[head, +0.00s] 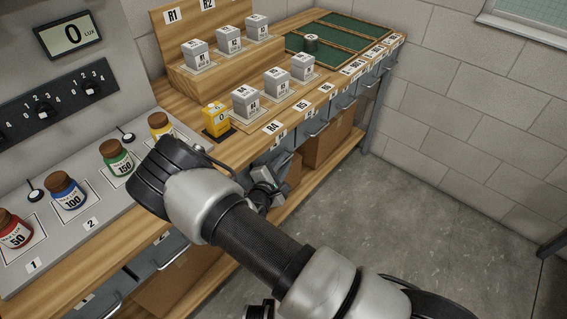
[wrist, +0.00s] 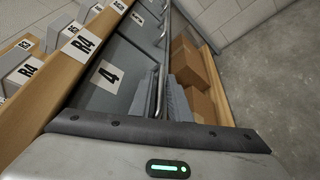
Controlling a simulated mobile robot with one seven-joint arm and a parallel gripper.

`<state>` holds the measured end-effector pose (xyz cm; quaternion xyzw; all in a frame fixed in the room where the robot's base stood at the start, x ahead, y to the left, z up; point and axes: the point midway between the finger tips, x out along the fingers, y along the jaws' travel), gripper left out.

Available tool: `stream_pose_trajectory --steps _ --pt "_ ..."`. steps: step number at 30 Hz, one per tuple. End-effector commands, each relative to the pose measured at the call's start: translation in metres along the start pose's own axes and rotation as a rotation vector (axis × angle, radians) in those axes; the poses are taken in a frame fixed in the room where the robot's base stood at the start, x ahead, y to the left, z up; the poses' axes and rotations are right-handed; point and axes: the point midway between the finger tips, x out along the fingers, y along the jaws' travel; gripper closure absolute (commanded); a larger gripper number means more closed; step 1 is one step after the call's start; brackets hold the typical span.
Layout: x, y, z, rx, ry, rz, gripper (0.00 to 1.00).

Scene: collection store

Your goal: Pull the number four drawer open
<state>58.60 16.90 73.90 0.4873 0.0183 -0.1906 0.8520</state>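The drawer with the number 4 label (wrist: 108,76) shows in the wrist view, under the bench edge marked R4. Its front looks level with the grey fronts beyond it, so it appears shut. Its metal bar handle (wrist: 161,84) runs up the middle of the wrist view. My gripper (wrist: 162,100) is at this handle, with a grey finger close on either side of the bar. Whether the fingers press on the bar is too small to tell. In the head view my gripper (head: 264,190) is low beside the bench front, and my arm hides the number four drawer.
The bench's wooden edge (wrist: 66,62) runs close on the left of the wrist view. Cardboard boxes (head: 327,138) stand on the lower shelf. A yellow block (head: 216,119) and grey blocks stand on the bench top. The concrete floor (head: 420,190) to the right is clear.

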Motion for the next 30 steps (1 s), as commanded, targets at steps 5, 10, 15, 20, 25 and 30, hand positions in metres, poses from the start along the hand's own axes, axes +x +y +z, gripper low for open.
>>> stream_pose_trajectory --steps 5,10,15,20,25,30 --pt "0.0003 0.0001 0.0 0.0 0.0 0.0 0.84" --pt "0.0001 0.0002 -0.0001 0.001 0.0 0.0 1.0" --pt "-0.0001 0.0002 -0.0001 0.001 0.0 0.0 1.0" --pt "-0.0002 0.0002 -0.0002 0.001 0.0 0.0 1.0" --pt "-0.0003 0.0002 -0.0002 0.001 0.0 0.0 1.0" --pt "-0.0004 0.0001 -0.0003 0.001 0.0 0.0 1.0"
